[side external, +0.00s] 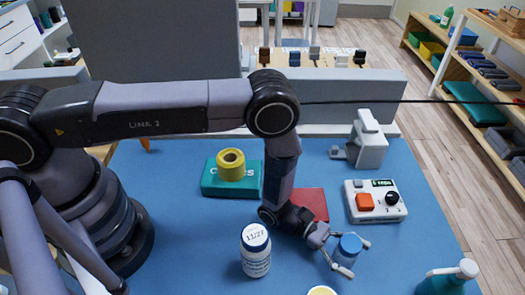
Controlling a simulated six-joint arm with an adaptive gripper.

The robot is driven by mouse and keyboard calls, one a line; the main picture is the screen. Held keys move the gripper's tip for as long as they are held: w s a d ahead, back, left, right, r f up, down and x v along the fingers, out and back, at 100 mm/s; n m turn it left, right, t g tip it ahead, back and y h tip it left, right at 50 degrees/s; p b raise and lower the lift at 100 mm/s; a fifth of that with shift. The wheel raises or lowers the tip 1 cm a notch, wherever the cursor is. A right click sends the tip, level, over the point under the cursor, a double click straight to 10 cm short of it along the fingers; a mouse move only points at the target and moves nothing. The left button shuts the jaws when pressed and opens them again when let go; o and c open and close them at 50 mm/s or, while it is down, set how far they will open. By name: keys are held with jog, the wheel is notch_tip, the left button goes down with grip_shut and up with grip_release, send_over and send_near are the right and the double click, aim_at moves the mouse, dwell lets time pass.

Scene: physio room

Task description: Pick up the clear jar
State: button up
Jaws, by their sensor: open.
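A small see-through jar with a blue lid (347,249) stands on the blue table toward the front right. My gripper (355,258) is low over the table with its fingers spread, one finger on the far side of the jar and one on the near side. The jar is between or just beyond the fingers; from this view I cannot tell whether either finger touches it. The jar's lower part is partly covered by the near finger.
A white bottle (256,256) stands left of my gripper. A teal box (213,187) carries a yellow roll (231,164). A red flat item (309,203) lies behind my wrist. A white control box (375,212), a grey device (371,140) and a teal bottle (444,284) stand right.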

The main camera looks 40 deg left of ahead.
jog(key=c, duration=1.1)
